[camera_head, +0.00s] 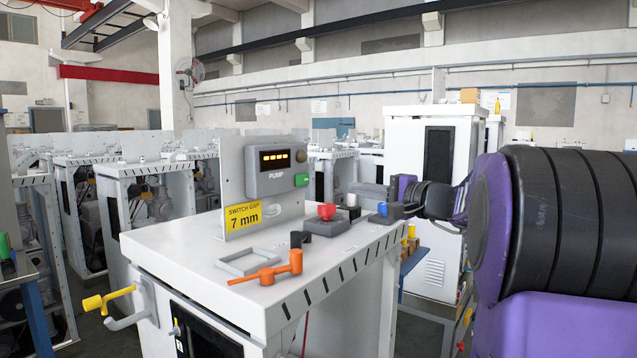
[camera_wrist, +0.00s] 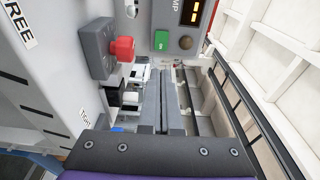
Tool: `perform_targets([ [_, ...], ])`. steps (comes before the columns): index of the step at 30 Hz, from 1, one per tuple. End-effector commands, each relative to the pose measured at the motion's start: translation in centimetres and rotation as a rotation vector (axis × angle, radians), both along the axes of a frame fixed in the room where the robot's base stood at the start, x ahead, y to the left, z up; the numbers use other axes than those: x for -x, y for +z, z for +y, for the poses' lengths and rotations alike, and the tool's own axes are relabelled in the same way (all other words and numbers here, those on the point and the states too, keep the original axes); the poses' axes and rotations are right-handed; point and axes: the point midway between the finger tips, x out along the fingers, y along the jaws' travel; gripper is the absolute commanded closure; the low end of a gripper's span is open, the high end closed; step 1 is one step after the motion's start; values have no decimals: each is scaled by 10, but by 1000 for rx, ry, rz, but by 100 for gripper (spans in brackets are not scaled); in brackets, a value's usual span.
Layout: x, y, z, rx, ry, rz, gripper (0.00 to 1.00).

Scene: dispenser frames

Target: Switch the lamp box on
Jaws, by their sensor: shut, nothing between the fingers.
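A grey box (camera_head: 276,168) marked PUMP stands on an upright panel on the white cabinet (camera_head: 190,245). Its dark window shows a row of lit amber lamps, and a green switch (camera_head: 301,180) sits at its lower right. The wrist view shows part of this box (camera_wrist: 173,22), with the green switch (camera_wrist: 161,41) and a round brown knob (camera_wrist: 185,42) beside it. My gripper (camera_wrist: 160,74) is shut and empty, its fingers pointing towards the box below the green switch. Contact is not visible.
A red button (camera_head: 327,211) on a dark base, a black knob (camera_head: 300,238) and a blue-topped block (camera_head: 383,209) stand on the cabinet top. An orange handle (camera_head: 270,273) and grey frame (camera_head: 248,261) lie nearer. A yellow sign (camera_head: 243,216) reads "SWITCH GAP 7 mm".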

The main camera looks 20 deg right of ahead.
Motion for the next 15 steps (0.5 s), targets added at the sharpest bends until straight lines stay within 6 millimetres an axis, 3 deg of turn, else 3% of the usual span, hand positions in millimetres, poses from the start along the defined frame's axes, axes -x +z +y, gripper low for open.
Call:
perform_targets([
  [15,-6,0,2,-1,3,-4,100],
])
